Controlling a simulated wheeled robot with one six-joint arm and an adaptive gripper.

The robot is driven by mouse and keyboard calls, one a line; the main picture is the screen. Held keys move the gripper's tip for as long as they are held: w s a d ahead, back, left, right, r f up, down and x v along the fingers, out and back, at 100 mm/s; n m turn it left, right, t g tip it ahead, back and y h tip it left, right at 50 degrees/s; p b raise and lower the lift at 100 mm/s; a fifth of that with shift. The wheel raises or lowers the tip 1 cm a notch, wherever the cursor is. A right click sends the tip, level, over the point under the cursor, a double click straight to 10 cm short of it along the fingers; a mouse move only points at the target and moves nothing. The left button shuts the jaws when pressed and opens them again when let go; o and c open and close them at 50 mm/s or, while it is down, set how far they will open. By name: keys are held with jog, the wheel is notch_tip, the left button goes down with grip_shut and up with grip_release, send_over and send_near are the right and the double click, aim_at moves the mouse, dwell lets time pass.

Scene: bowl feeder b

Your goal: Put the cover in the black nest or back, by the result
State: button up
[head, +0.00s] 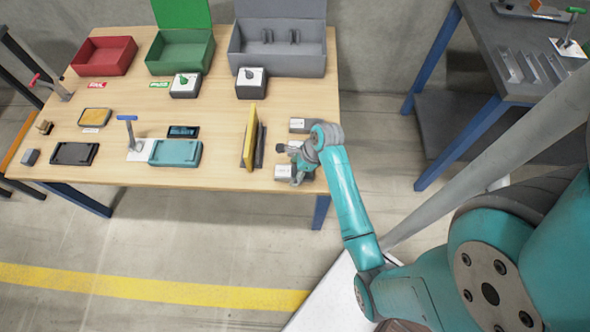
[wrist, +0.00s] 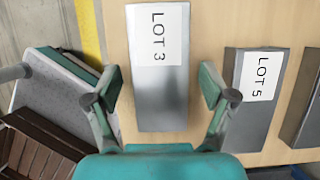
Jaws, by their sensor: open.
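My gripper (head: 298,172) is over the front right part of the wooden table. In the wrist view my gripper (wrist: 160,92) is open, with one finger on each side of a grey metal block labelled LOT 3 (wrist: 160,100); whether they touch is unclear. A second block labelled LOT 5 (wrist: 248,115) lies to its right. A shallow black tray, seemingly the black nest (head: 75,153), lies at the table's front left, far from my gripper. I cannot tell which thing is the cover.
A teal tray (head: 175,152), a blue-handled clamp (head: 130,135) and an upright yellow panel (head: 249,135) stand left of my gripper. Red (head: 104,58), green (head: 178,55) and grey (head: 277,62) bins line the back. Bare tabletop (head: 215,115) shows in the middle.

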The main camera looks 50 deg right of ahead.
jog(key=v, duration=1.2)
jog(key=s+a+f+n+t+h, duration=0.2)
jog(key=s+a+n, duration=0.3)
jog(key=a+n, duration=0.15)
jog(key=s+a+f+n+t+h, duration=0.2)
jog(key=s+a+f+n+t, duration=0.15)
jog(key=a+n, duration=0.35)
jog(key=s+a+r+n+t, duration=0.3)
jog(key=s+r+n, duration=0.4)
jog(key=r, duration=0.2)
jog(key=s+a+r+n+t+y, duration=0.1)
jog(key=s+a+r+n+t, duration=0.2)
jog(key=s+r+n, duration=0.5)
notch_tip(320, 180, up, 3)
jog(key=shift+a+f, duration=0.2)
jog(key=shift+a, duration=0.25)
